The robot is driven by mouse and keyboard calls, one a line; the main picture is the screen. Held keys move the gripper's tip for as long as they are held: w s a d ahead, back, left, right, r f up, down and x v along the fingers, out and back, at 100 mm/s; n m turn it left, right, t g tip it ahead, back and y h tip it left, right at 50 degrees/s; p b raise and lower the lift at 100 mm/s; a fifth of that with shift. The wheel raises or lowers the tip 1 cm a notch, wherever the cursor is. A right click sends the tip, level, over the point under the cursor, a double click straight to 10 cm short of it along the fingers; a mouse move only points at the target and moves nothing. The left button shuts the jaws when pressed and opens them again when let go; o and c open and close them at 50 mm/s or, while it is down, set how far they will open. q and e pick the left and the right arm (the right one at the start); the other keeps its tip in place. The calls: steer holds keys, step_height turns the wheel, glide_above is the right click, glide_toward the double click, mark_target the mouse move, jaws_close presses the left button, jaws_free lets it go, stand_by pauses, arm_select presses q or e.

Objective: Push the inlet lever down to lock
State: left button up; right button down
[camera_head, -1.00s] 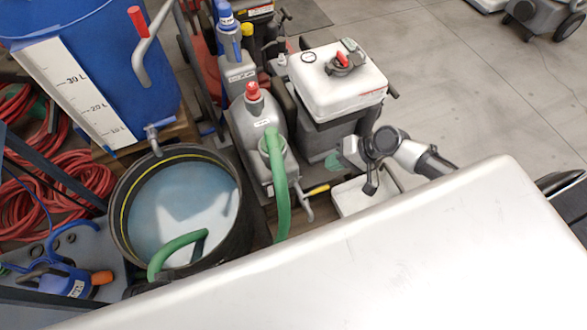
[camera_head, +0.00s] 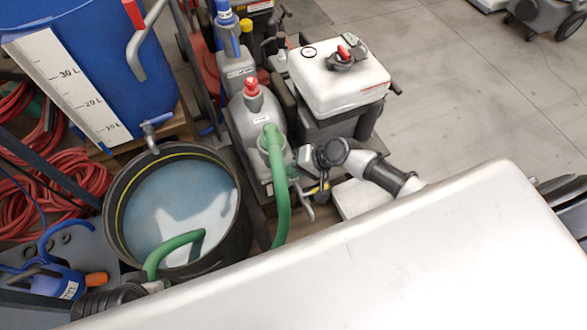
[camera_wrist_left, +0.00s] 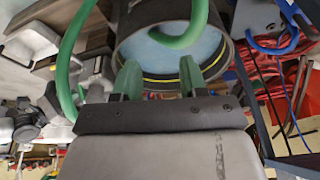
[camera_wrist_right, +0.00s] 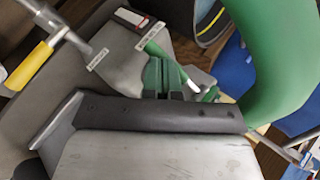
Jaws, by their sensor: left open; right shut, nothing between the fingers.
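A grey pump body (camera_head: 252,118) with a red cap stands beside the drum, with a green hose (camera_head: 280,190) running down from it. A grey lever (camera_head: 306,204) shows beside the hose, and a yellow-handled lever (camera_wrist_right: 32,65) shows at the left of the right wrist view. I cannot read the labels, so which one is the inlet lever is unclear. My right gripper (camera_wrist_right: 165,78) is shut and empty, its green fingertips close over the grey housing near a small pale rod (camera_wrist_right: 190,86); contact is unclear. My left gripper (camera_wrist_left: 160,80) is open and empty, facing the drum.
A black drum (camera_head: 113,222) of water stands at the left. Red hoses (camera_head: 70,180) lie coiled at the far left, below a blue tank (camera_head: 95,65). Open floor (camera_head: 480,100) lies at the back right.

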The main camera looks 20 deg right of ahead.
arm_select(q)
steer(key=shift+f, duration=0.1)
steer(key=shift+s+r+b, duration=0.3)
steer(key=shift+r+b, duration=0.05)
steer(key=shift+b, duration=0.3)
arm_select(e)
steer(key=shift+w+a+f+t, duration=0.25)
steer(key=shift+a+f+t, duration=0.15)
steer(key=shift+t, duration=0.1)
steer(key=shift+r, duration=0.1)
